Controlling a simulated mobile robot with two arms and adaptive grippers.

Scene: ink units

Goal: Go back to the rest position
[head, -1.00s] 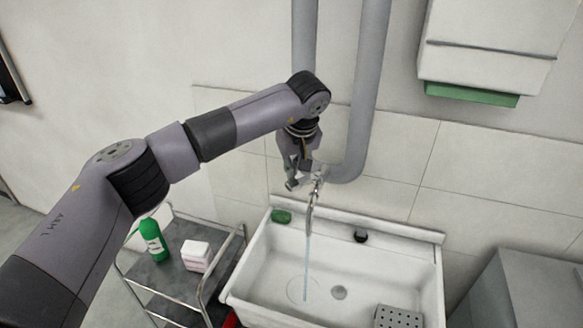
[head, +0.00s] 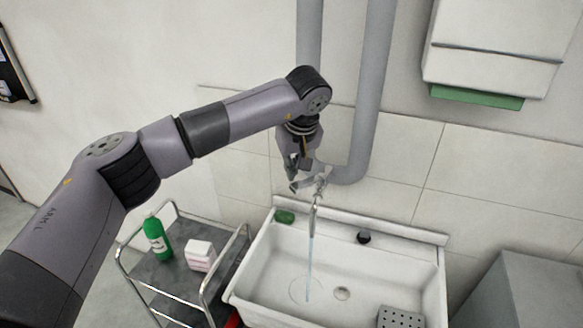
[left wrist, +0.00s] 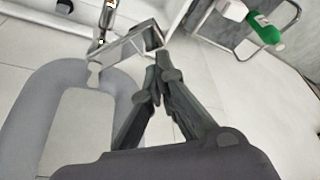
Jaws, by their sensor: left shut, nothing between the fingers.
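My left gripper (head: 293,186) is shut and empty, pointing down just behind and to the left of the tap (head: 318,187) in the head view. In the left wrist view its fingers (left wrist: 160,62) are together, close to the metal tap (left wrist: 132,46); I cannot tell whether they touch it. A thin stream of water (head: 310,255) runs from the tap into the white sink (head: 262,285). My right gripper is in neither view.
A metal trolley (head: 165,290) left of the sink carries a green bottle (head: 158,240) and a white and pink box (head: 200,256). A green sponge (head: 285,216) lies on the sink's back ledge. Grey pipes (head: 372,95) run up the wall. A white dispenser (head: 490,50) hangs upper right.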

